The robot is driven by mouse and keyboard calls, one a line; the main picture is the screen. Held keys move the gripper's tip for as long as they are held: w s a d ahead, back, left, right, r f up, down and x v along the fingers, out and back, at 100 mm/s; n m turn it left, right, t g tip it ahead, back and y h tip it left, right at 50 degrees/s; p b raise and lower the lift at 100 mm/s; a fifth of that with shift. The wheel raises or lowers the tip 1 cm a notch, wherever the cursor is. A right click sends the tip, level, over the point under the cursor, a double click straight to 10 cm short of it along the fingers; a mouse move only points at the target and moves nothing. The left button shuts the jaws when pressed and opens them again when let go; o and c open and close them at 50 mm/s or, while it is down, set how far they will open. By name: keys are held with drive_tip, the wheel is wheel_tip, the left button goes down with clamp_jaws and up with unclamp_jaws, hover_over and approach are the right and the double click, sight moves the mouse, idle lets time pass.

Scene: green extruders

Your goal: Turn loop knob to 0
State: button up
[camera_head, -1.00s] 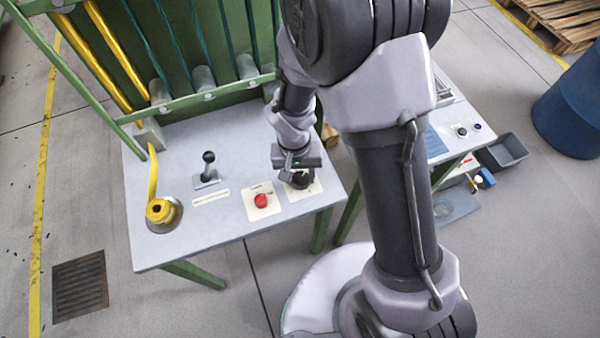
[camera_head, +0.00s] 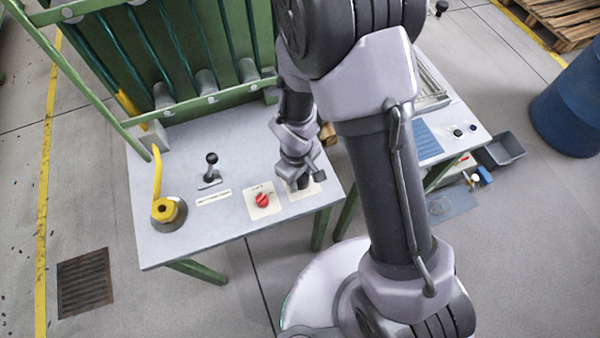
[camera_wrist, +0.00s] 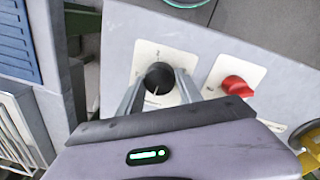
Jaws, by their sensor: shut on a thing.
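A round black knob (camera_wrist: 158,78) sits on a white label plate (camera_wrist: 150,55) in the wrist view. A pale pointer line shows on its face; the lettering around it is too small to read. My gripper (camera_wrist: 160,92) is shut on the black knob, one finger on each side. In the head view my gripper (camera_head: 301,184) is over the label plate at the table's right front, and it hides the knob there. A red knob (camera_head: 262,200) on its own plate is just left of it; it also shows in the wrist view (camera_wrist: 237,86).
A black lever (camera_head: 210,170) stands on the table (camera_head: 165,245) left of the red knob. A yellow handle (camera_head: 164,210) is at the far left. A second table (camera_head: 462,148) stands to the right, beyond a gap.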

drive_tip(key=shift+n, duration=0.7)
drive_tip(key=o, duration=1.4)
drive_tip(key=shift+c, duration=0.2)
drive_tip(key=shift+r+p, duration=0.1)
drive_tip(key=shift+p, duration=0.2)
wheel_tip(320, 180, up, 17)
drive_tip(key=s+p, duration=0.1)
drive_tip(key=p, duration=0.6)
drive_tip(key=shift+a, duration=0.4)
drive_tip(key=shift+r, duration=0.15)
